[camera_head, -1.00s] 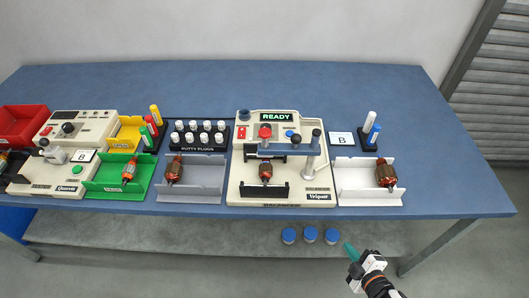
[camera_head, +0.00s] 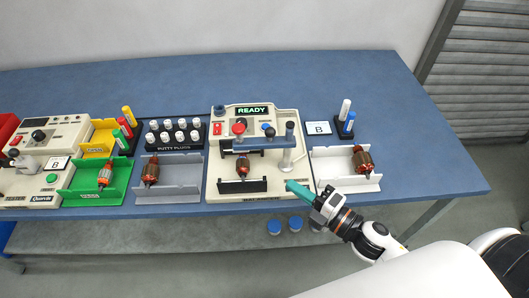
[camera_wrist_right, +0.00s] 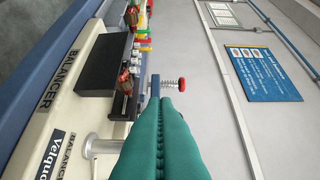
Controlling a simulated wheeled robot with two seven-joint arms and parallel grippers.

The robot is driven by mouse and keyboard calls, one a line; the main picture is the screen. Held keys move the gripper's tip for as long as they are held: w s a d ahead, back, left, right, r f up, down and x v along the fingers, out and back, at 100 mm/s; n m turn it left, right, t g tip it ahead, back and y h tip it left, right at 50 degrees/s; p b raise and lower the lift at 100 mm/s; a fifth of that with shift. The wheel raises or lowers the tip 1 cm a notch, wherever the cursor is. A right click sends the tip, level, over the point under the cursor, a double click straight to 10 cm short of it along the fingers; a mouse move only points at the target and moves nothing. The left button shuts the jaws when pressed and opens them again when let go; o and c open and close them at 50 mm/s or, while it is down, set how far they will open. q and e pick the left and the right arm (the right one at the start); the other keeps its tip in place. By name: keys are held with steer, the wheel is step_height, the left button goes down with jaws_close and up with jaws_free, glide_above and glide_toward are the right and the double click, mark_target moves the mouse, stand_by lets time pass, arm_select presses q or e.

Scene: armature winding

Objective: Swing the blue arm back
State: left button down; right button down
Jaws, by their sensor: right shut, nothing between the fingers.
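The blue arm (camera_head: 264,142) lies across the balancer (camera_head: 214,186), above the copper armature (camera_head: 242,166). My right gripper (camera_head: 289,186), with teal fingers, is shut and empty at the balancer's front right corner, apart from the blue arm. The teal fingers fill the lower middle of the right wrist view (camera_wrist_right: 162,120). My left gripper is not in view.
A white tray (camera_head: 330,180) with an armature stands right of the balancer. A grey tray (camera_head: 182,188) and a green tray (camera_head: 78,196) with armatures stand to the left. A rack of putty plugs (camera_head: 178,140) is behind. The table's back is clear.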

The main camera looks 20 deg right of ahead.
steer(key=p, duration=0.3)
glide_toward(253, 146)
steer(key=a, duration=0.4)
steer(key=w, duration=0.2)
steer(key=w+d+p, duration=0.1)
steer(key=w, duration=0.2)
steer(key=shift+d+r, duration=0.1)
steer(key=shift+r, duration=0.05)
